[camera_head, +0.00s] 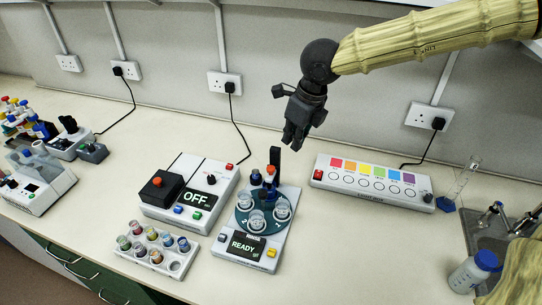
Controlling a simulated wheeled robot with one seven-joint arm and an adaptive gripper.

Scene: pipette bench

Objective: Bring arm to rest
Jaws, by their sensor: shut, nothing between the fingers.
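My gripper (294,138) is dark and hangs from my arm at the upper middle of the head view. It points down above the back of the bench, with its fingers shut and nothing held. It is above and a little right of the white device reading READY (243,246), which has a round turntable with several clear vessels. It appears apart from the things below it.
Left of it is a device reading OFF (186,221), with a rack of coloured vials (128,255) in front. A colour-square panel (373,197), a clear cylinder (460,180) and a blue-capped bottle (470,273) are right. Bench front (330,280) is bare.

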